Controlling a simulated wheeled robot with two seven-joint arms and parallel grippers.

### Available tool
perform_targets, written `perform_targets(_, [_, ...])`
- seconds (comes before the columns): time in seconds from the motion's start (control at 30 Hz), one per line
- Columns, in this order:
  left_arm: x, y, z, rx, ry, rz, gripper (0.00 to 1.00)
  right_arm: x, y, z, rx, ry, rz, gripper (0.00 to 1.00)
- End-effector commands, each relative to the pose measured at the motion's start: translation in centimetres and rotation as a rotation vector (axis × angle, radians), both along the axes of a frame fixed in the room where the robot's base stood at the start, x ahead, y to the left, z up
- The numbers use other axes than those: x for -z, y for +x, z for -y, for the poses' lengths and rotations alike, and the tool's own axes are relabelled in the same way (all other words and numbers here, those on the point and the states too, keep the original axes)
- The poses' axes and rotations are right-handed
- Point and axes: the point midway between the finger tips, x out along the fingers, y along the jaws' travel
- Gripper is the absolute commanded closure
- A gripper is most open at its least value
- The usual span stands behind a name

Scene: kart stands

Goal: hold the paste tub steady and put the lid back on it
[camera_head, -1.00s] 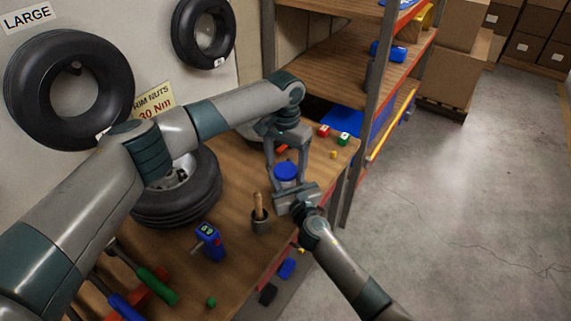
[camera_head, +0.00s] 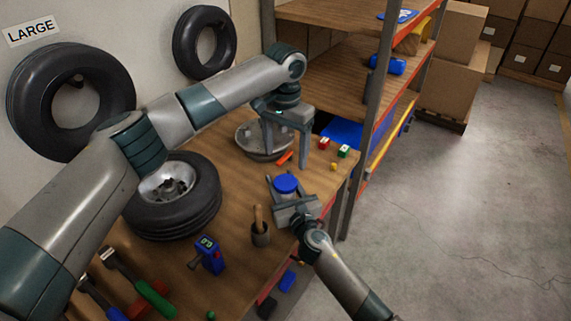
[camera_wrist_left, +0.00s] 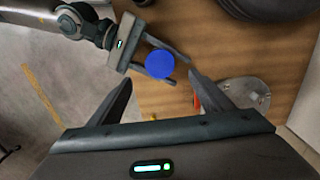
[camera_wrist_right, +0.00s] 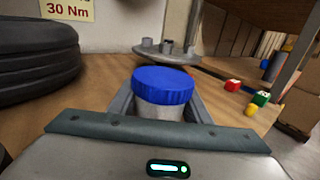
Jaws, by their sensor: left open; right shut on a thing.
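The paste tub (camera_wrist_right: 160,110) is a pale tub standing on the wooden bench. Its blue lid (camera_wrist_right: 163,84) sits on top and looks level in the right wrist view. The lid also shows in the head view (camera_head: 286,183) and as a round disc in the left wrist view (camera_wrist_left: 159,64). My right gripper (camera_head: 282,186) is shut around the tub's sides, below the lid. My left gripper (camera_head: 287,150) is open and empty, up and behind the tub, clear of the lid. Most of the tub's lower body is hidden by my right gripper.
A grey round metal dish (camera_head: 250,140) with posts stands behind the tub. A tyre (camera_head: 175,205) lies left; a pot with a brush (camera_head: 260,230) and a blue tool (camera_head: 209,254) are nearer. Small red and green blocks (camera_head: 343,151) lie right, near the shelf post.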

Motion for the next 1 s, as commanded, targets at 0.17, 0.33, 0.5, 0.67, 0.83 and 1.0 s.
perform_targets(0.17, [-2.0,0.0,0.0,0.0,-0.001,0.001,0.27,0.0,0.0,0.0,0.0,0.0,0.0,1.0])
perform_targets(0.33, [-2.6,0.0,0.0,0.0,-0.001,0.0,0.27,0.0,0.0,0.0,0.0,0.0,0.0,1.0])
perform_targets(0.5, [-2.7,0.0,0.0,0.0,0.0,0.0,0.27,0.0,0.0,0.0,0.0,0.0,0.0,1.0])
perform_targets(0.67, [-2.6,0.0,0.0,0.0,0.0,0.0,0.27,0.0,0.0,0.0,0.0,0.0,0.0,0.34])
perform_targets(0.83, [-2.6,0.0,0.0,0.0,0.0,0.0,0.27,0.0,0.0,0.0,0.0,0.0,0.0,0.34])
perform_targets(1.0, [-2.6,0.0,0.0,0.0,0.0,0.0,0.27,0.0,-0.1,0.0,0.0,0.0,0.0,0.34])
